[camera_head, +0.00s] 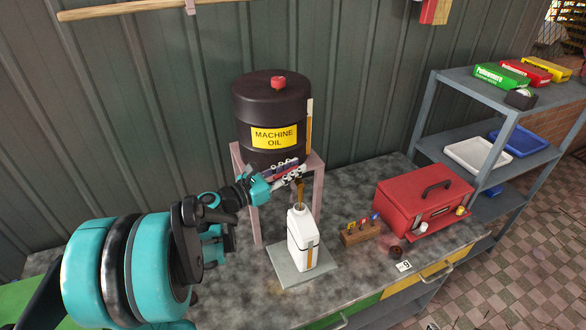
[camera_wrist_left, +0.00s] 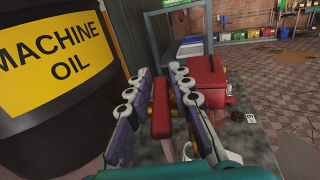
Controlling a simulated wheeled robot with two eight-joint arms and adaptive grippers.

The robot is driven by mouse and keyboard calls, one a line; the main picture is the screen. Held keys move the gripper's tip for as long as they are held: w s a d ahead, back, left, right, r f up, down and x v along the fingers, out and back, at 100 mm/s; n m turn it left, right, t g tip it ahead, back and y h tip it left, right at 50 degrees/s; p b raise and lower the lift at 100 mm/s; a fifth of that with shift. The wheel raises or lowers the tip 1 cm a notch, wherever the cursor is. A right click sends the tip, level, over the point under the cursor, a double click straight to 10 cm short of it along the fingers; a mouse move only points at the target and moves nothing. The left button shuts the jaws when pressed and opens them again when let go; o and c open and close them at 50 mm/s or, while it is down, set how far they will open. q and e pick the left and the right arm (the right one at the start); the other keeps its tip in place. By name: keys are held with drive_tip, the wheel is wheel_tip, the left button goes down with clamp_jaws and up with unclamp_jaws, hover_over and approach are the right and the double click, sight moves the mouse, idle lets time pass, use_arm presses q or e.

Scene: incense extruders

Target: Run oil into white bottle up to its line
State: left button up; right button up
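A black drum marked MACHINE OIL (camera_head: 272,108) stands on a pinkish stand, and its yellow label fills the left of the wrist view (camera_wrist_left: 62,55). A brown oil stream (camera_head: 300,192) runs from its tap into the open neck of the upright white bottle (camera_head: 301,240). Amber shows in the strip on the bottle's front; I cannot tell exactly how its level sits against the line. My right gripper is not in view.
The bottle stands on a grey plate (camera_head: 283,273) on the bench. A wooden block with small coloured tags (camera_head: 361,234), a dark round cap (camera_head: 396,252) and a red toolbox (camera_head: 422,199) are to its right. A grey shelf (camera_head: 478,112) stands beyond.

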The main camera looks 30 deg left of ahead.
use_arm(q)
clamp_jaws()
drive_tip(key=shift+w+a+m+g+h+b, duration=0.15)
drive_tip(key=shift+m+g+h+b, duration=0.15)
drive_tip(key=shift+m+g+h, duration=1.1)
drive_tip(key=shift+m+h, duration=0.2)
drive_tip(key=shift+h, duration=0.5)
drive_tip(key=o, duration=0.6)
unclamp_jaws()
drive_tip(key=v, duration=1.2)
